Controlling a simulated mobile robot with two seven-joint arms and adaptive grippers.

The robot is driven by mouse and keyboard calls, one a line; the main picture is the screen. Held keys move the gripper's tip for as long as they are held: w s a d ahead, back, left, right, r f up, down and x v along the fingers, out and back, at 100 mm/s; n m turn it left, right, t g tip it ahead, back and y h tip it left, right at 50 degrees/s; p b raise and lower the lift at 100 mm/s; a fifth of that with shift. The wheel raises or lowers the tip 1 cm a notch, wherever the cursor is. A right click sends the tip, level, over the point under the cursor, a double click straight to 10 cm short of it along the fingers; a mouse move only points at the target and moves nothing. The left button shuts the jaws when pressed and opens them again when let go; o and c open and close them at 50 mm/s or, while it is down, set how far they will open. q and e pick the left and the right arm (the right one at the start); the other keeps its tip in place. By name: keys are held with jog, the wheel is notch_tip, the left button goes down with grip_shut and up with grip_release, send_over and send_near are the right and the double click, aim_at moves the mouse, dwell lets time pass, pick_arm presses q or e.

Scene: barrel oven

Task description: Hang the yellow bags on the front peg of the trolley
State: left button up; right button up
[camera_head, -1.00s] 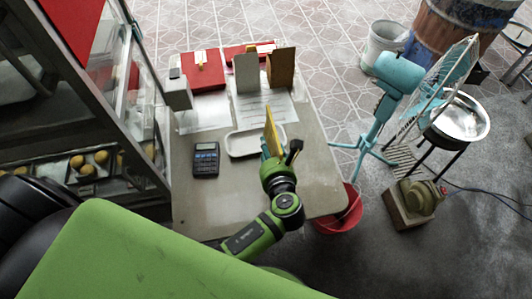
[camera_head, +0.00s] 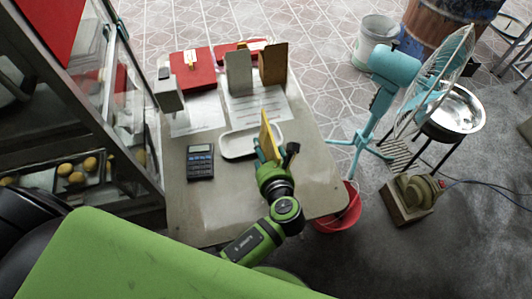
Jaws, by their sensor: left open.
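A flat yellow piece (camera_head: 266,132), seen nearly edge-on, stands upright at the right part of a white tray (camera_head: 237,146) on the table; it looks like a yellow bag. My left gripper (camera_head: 277,152) is open just in front of it, with the fingers close to its lower end. Whether they touch it or sit around it I cannot tell. My right gripper is not in view. I see no trolley peg that I can make out.
The table (camera_head: 225,210) also holds a calculator (camera_head: 200,162), papers, red boxes (camera_head: 193,68) and upright card stands (camera_head: 272,63). A glass display case (camera_head: 130,100) stands at the left. A red bucket (camera_head: 342,209) and a teal fan (camera_head: 395,65) are at the right.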

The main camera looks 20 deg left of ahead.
pick_arm(q)
jog(key=shift+r, duration=0.25)
jog(key=b+v, duration=0.1)
jog(key=v, duration=1.1)
